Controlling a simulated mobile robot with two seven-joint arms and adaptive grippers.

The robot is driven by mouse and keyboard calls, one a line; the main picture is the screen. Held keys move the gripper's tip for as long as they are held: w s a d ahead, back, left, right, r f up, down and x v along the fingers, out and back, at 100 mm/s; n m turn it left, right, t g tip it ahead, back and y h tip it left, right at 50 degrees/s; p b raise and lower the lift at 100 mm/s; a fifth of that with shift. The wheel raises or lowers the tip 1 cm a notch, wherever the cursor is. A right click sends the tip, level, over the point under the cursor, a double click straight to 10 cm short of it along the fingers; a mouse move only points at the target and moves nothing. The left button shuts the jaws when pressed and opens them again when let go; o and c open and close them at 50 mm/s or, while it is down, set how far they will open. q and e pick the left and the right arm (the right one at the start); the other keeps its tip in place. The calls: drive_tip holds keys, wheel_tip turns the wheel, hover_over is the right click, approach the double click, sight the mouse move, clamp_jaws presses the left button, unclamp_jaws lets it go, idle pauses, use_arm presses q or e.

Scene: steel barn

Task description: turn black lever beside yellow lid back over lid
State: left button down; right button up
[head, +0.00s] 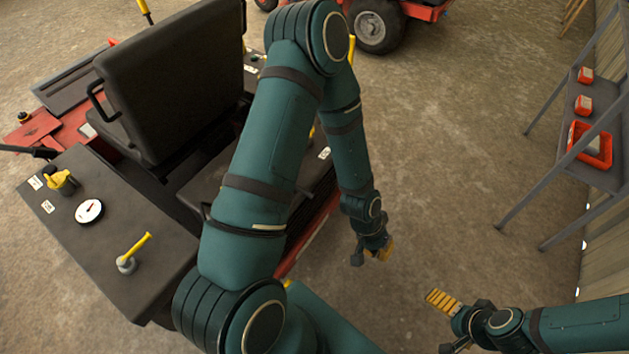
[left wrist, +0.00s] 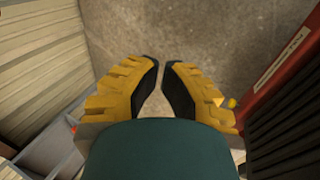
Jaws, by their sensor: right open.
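The yellow lid (head: 62,182) is on the dark left side panel of the red machine in the head view, on a short black neck. A small black part (head: 49,170) beside it may be the black lever; it is too small to tell its pose. My left gripper (head: 374,256) hangs over bare floor right of the machine, well away from the lid. In the left wrist view its yellow-backed fingers (left wrist: 161,76) nearly meet at the tips, with a narrow gap and nothing between them. My right gripper (head: 442,322) is open and empty over the floor at lower right.
The panel also bears a white dial (head: 89,211) and a yellow-handled lever (head: 134,252). A black seat (head: 172,80) rises behind it. My left arm crosses over the machine. A grey shelf (head: 600,178) with red items stands far right. The middle floor is clear.

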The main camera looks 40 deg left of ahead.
sight(301, 192)
use_arm(q)
drive_tip(key=w+a+r+g+y+p, duration=0.1)
drive_tip(key=w+a+r+p, duration=0.1)
drive_tip(key=a, duration=0.6)
drive_tip(key=w+a+r+g+y+p, duration=0.1)
drive_tip(key=w+a+r+p, duration=0.1)
drive_tip(key=w+a+r, duration=0.3)
drive_tip(key=w+a+r+g+y+p, duration=0.1)
drive_tip(key=w+a+r+y+p, duration=0.1)
drive_tip(key=a, duration=1)
drive_tip(key=shift+w+r+g, duration=0.4)
drive_tip(key=shift+w+r, duration=0.35)
drive_tip(key=shift+w, duration=0.1)
drive_tip(key=shift+a, duration=0.1)
drive_tip(key=s+f, duration=0.6)
drive_tip(key=f, duration=0.3)
drive_tip(key=shift+s+d, duration=0.2)
drive_tip(key=shift+d, duration=0.2)
